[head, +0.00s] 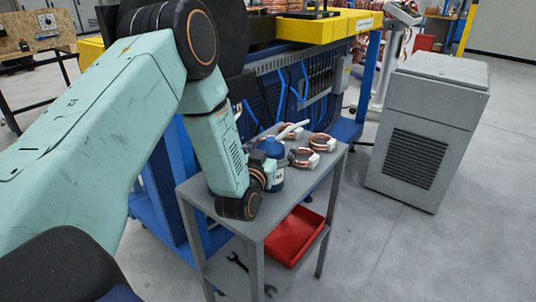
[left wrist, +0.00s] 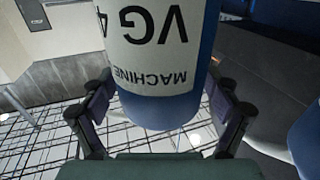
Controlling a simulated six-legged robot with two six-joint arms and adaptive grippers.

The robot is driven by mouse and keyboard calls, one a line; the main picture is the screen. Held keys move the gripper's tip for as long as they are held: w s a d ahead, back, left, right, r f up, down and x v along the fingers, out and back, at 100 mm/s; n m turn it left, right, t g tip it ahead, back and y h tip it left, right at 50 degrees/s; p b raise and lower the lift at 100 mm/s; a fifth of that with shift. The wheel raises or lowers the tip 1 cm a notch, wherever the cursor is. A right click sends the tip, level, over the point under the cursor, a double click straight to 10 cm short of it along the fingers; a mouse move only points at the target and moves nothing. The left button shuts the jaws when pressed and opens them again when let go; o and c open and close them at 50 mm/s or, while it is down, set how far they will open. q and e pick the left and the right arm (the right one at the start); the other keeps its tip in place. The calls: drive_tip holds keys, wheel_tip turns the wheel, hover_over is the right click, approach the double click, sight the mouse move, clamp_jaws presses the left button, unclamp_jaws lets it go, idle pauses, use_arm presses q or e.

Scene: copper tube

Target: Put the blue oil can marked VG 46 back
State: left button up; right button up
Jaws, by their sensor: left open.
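The blue oil can (head: 271,150) stands on the top of a grey cart (head: 222,212), partly hidden behind my left gripper. In the left wrist view the oil can (left wrist: 158,75) fills the middle, its white label showing upside down with "VG 4" and "MACHINE"; the rest of the label is cut off. My left gripper (head: 264,175) is at the can's near side. In the left wrist view its fingers (left wrist: 160,108) are open, one on each side of the can; I cannot tell whether either touches it. My right gripper is not in view.
Copper coils with white ties (head: 322,142) lie on the cart top, right of and behind the can. A red tray (head: 296,238) and a wrench (head: 237,262) are on the lower shelf. A blue and yellow machine (head: 330,27) stands behind; a grey cabinet (head: 430,120) stands right, with clear floor between.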

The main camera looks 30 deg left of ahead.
use_arm(q)
drive_tip(key=v, duration=1.2)
drive_tip(key=shift+p, duration=0.35)
drive_tip(key=shift+r, duration=0.15)
drive_tip(key=shift+c, duration=0.4)
